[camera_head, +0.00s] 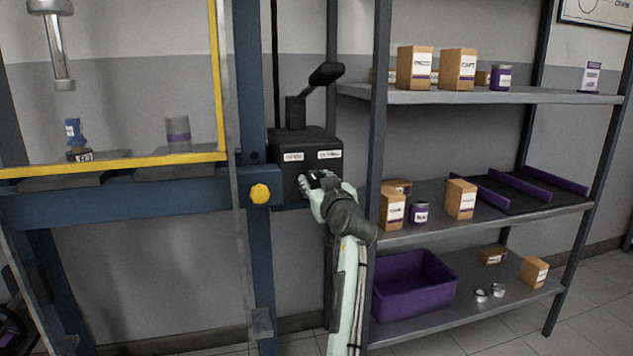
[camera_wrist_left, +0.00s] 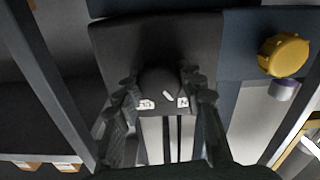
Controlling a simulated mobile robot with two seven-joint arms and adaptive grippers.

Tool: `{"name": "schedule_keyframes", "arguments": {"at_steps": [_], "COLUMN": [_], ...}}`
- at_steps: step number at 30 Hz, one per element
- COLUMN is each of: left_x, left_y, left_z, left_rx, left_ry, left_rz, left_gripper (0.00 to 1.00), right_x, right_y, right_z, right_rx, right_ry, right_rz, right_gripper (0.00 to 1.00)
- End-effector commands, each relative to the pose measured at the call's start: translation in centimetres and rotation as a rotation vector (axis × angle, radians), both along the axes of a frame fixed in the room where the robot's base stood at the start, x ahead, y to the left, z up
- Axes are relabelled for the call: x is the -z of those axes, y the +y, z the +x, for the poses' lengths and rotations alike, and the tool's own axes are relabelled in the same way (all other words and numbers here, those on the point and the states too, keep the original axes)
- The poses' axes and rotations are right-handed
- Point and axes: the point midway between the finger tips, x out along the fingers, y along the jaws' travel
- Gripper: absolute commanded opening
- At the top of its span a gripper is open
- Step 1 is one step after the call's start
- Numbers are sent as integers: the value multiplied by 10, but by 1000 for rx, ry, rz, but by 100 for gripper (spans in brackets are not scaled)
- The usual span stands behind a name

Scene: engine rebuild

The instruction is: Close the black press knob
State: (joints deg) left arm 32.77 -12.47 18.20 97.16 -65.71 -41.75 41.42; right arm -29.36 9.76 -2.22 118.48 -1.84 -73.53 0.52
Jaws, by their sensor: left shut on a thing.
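The black press knob (camera_wrist_left: 158,80) is round and dark, with a white mark that slants toward the right-hand label in the left wrist view. It sits on the front of a black box (camera_head: 306,146) on the press, below two white labels that read OPEN (camera_head: 293,157) and, less clearly, CLOSED (camera_head: 329,154). My left gripper (camera_head: 316,183) is at the box front. In the left wrist view its two fingers (camera_wrist_left: 160,84) stand on both sides of the knob, shut on it. The gripper mostly hides the knob in the head view. My right gripper is out of view.
A black lever (camera_head: 322,76) rises from the box. A yellow knob (camera_head: 260,194) is on the blue press frame (camera_head: 190,188) to the left. Right of my arm stands a grey shelf (camera_head: 450,96) with cartons, jars and a purple bin (camera_head: 412,300).

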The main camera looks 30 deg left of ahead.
Motion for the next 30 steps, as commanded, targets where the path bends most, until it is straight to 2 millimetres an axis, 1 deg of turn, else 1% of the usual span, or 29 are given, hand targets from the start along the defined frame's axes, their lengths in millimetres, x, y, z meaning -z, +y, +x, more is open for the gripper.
{"name": "schedule_keyframes", "arguments": {"at_steps": [9,13,17,30], "left_x": [0,0,-1,-1], "left_y": [0,0,0,0], "left_z": [0,0,0,-1], "left_rx": [-1,0,0,0], "left_ry": [28,74,143,456], "left_rz": [23,62,121,387], "left_gripper": [10,10,10,10], "right_x": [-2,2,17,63], "right_y": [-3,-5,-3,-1], "right_z": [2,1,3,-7], "right_rx": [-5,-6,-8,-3], "right_ry": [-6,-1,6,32], "right_rz": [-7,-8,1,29], "right_gripper": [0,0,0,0]}}
